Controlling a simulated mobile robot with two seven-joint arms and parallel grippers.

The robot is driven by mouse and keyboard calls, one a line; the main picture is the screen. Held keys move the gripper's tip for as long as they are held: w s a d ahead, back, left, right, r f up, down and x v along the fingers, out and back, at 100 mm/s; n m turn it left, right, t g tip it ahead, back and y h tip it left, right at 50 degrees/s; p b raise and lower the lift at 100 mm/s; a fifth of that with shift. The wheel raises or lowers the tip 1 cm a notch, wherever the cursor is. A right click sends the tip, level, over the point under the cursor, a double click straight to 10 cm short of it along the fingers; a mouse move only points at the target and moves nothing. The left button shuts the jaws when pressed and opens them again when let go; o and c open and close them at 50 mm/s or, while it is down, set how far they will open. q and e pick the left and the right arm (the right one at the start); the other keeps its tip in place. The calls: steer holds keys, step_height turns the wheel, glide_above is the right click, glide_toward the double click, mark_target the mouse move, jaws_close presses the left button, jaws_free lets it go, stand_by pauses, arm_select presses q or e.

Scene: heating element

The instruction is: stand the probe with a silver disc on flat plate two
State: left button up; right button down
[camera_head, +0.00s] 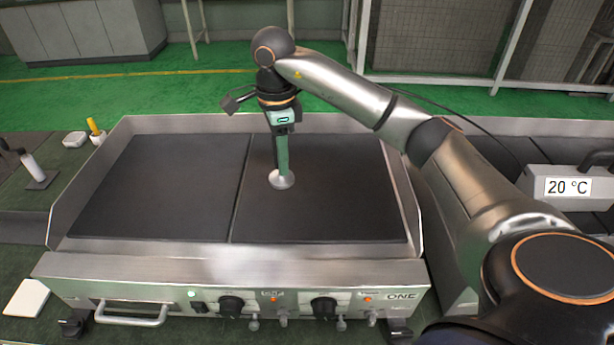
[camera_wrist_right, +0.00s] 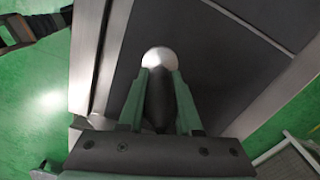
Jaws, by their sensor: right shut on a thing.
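The griddle has two dark flat plates side by side, a left plate (camera_head: 160,185) and a right plate (camera_head: 335,190). My right gripper (camera_head: 281,165) points down over the right plate, near the divide between the two. It is shut on the probe, whose silver disc (camera_head: 282,180) shows just below the green fingers. In the right wrist view the silver disc (camera_wrist_right: 158,57) lies beyond the fingertips, with the dark probe body (camera_wrist_right: 157,100) between the fingers. The probe looks about upright. I cannot tell whether the disc touches the plate. My left gripper is not in view.
A raised metal rim (camera_head: 410,200) surrounds the plates. The front panel (camera_head: 235,295) has knobs and reads ONE. A display box (camera_head: 568,187) at right reads 20 °C. A yellow-handled item (camera_head: 95,130) and a white dish (camera_head: 75,139) stand at left. Both plates are otherwise clear.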

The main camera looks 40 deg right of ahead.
steer(key=d+f, duration=0.6)
steer(key=shift+w+d+f, duration=0.25)
steer(key=shift+d, duration=0.15)
steer(key=shift+d+f, duration=0.1)
steer(key=shift+f, duration=1.55)
steer(key=shift+f, duration=0.15)
steer(key=c, duration=0.6)
jaws_free()
